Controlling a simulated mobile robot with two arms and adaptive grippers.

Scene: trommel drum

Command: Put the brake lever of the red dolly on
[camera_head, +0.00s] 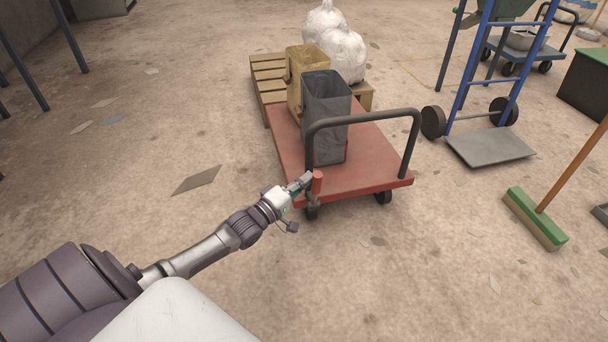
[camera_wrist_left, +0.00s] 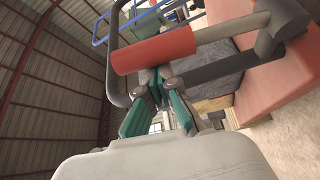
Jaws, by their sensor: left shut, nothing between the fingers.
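The red dolly (camera_head: 368,178) stands in the middle of the head view, with a dark push handle (camera_head: 363,118) at its near end. Its brake lever, with a red grip (camera_head: 317,182), sticks up at the near left corner. The red grip also spans the upper middle of the left wrist view (camera_wrist_left: 155,50), joined to a grey pivot (camera_wrist_left: 268,38). My left gripper (camera_head: 304,182) is shut and empty, its fingertips right beside the grip on its left. In the wrist view the fingertips (camera_wrist_left: 156,82) lie just below the grip; I cannot tell whether they touch.
A grey bag (camera_head: 327,115) and a tan bag (camera_head: 306,75) stand on the dolly. Behind are a wooden pallet (camera_head: 268,75) and white sacks (camera_head: 343,50). A blue hand truck (camera_head: 472,80) and a green broom (camera_head: 535,217) are at right. The floor at left is mostly free.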

